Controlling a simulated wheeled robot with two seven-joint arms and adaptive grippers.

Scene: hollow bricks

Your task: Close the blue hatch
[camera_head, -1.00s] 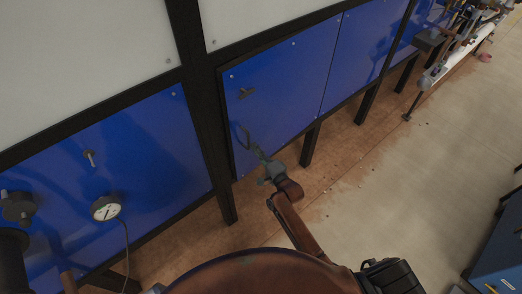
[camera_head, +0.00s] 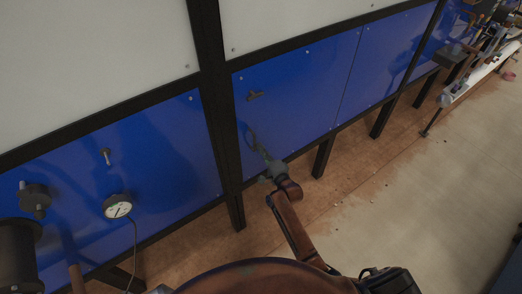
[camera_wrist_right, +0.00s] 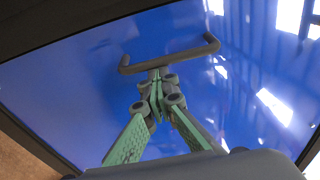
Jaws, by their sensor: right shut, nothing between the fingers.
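The blue hatch (camera_head: 290,103) is a flat panel right of a black post, with a small dark handle (camera_head: 255,95) near its upper left. It looks about flush with its black frame; a small gap cannot be told. My right gripper (camera_head: 250,133) is in front of the panel, below the handle. In the right wrist view its green-padded fingers (camera_wrist_right: 157,82) are shut and empty, close to the panel (camera_wrist_right: 75,85), just below the bar handle (camera_wrist_right: 170,55). Whether the fingertips touch the panel or handle is unclear. My left gripper is not in view.
A blue panel with a pressure gauge (camera_head: 118,206) and a black knob (camera_head: 35,197) is at left. A dark cylinder (camera_head: 18,255) stands at lower left. Black legs (camera_head: 322,158) hold the frame up.

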